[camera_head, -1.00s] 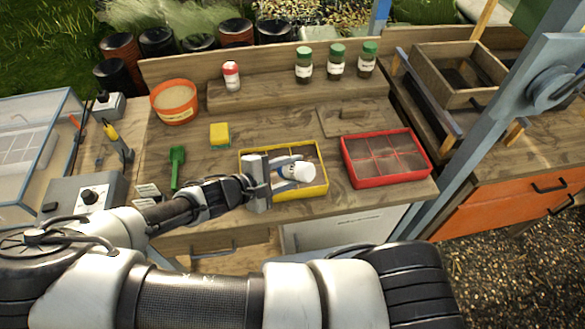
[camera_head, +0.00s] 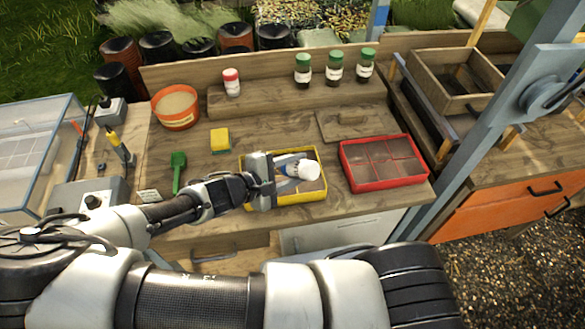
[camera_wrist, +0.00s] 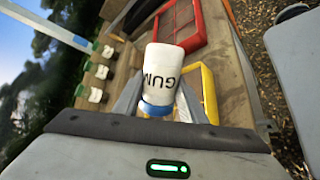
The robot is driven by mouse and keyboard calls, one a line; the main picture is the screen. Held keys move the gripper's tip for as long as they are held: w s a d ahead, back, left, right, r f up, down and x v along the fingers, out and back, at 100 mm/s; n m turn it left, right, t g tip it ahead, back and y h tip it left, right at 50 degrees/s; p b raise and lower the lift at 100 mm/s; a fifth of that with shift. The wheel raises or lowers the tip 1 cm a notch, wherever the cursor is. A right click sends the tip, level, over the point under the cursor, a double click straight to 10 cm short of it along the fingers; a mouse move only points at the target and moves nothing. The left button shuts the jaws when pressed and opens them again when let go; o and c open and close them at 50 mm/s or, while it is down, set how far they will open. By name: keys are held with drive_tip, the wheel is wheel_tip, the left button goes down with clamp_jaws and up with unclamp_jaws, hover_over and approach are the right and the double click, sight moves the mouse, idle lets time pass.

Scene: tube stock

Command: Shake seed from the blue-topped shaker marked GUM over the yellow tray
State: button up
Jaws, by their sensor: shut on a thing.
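The GUM shaker (camera_head: 305,171) is a white bottle with a blue top. My gripper (camera_head: 282,170) is shut on it and holds it above the yellow tray (camera_head: 318,197). In the head view the shaker is tilted, its white end toward the right and the camera, its blue end between the fingers. In the wrist view the shaker (camera_wrist: 166,70) shows the letters GUM, with the blue top toward my palm. The yellow tray's rim (camera_wrist: 208,92) shows behind it there. The gripper and shaker hide much of the tray's inside. No falling seed can be made out.
A red tray (camera_head: 385,184) stands to the right of the yellow one. A red-topped shaker (camera_head: 231,83) and several green-topped jars (camera_head: 335,68) stand on the back shelf. A yellow sponge (camera_head: 220,139), green scoop (camera_head: 178,172) and orange pot (camera_head: 175,107) are at the left.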

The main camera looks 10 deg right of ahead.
drive_tip(key=shift+d, duration=2.85)
wheel_tip(320, 180, down, 3)
drive_tip(key=b, duration=0.2)
drive_tip(key=shift+f+b, duration=0.2)
drive_tip(key=shift+b, duration=0.1)
drive_tip(key=shift+r, duration=0.2)
wheel_tip(320, 180, up, 3)
drive_tip(key=p, duration=0.2)
drive_tip(key=shift+p, duration=0.3)
